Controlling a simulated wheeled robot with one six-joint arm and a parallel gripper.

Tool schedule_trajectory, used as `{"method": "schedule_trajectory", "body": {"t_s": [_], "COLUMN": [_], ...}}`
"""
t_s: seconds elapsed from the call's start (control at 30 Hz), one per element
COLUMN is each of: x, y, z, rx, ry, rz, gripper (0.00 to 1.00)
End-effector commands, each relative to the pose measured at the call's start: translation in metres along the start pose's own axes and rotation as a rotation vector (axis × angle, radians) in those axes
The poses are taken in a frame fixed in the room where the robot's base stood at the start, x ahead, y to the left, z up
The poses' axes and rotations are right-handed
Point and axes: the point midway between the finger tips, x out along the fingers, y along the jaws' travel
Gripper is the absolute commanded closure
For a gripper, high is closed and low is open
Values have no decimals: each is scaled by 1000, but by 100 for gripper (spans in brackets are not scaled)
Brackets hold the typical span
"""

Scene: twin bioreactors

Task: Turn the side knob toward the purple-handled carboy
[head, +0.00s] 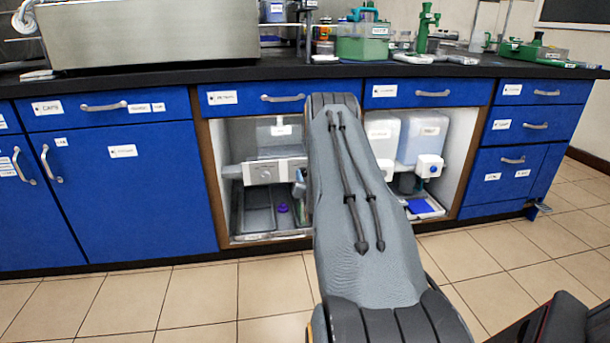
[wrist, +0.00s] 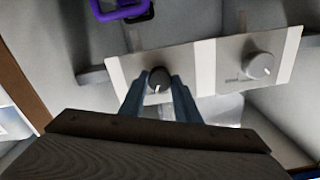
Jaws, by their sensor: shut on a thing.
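In the wrist view, a small dark round knob (wrist: 158,80) with a pale mark on its lower part sits on a light grey control panel (wrist: 205,68). My gripper (wrist: 159,92) has its two blue-grey fingers on either side of this knob, shut on it. A larger silver knob (wrist: 260,66) is on the panel's right part, clear of the fingers. A purple handle (wrist: 120,10) shows at the top left, beyond the panel; the carboy it belongs to is mostly cut off. In the head view my arm covers the gripper and knob, while part of the panel (head: 262,172) shows.
The panel is inside an open bay with a brown wooden edge (head: 213,185) under the dark counter (head: 300,72). Pale carboys (head: 422,138) and a second white unit (head: 429,166) stand right of my arm. A tray (head: 258,212) lies below. The tiled floor in front is clear.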

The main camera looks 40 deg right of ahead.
Motion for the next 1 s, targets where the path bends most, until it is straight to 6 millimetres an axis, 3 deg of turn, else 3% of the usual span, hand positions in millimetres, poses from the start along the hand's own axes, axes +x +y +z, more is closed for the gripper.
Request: {"method": "schedule_trajectory", "body": {"t_s": [0.4,1.0], "x": [0,0], "y": [0,0], "z": [0,0], "rx": [231,278], "ry": [-1,0], "rz": [0,0], "gripper": [93,93]}}
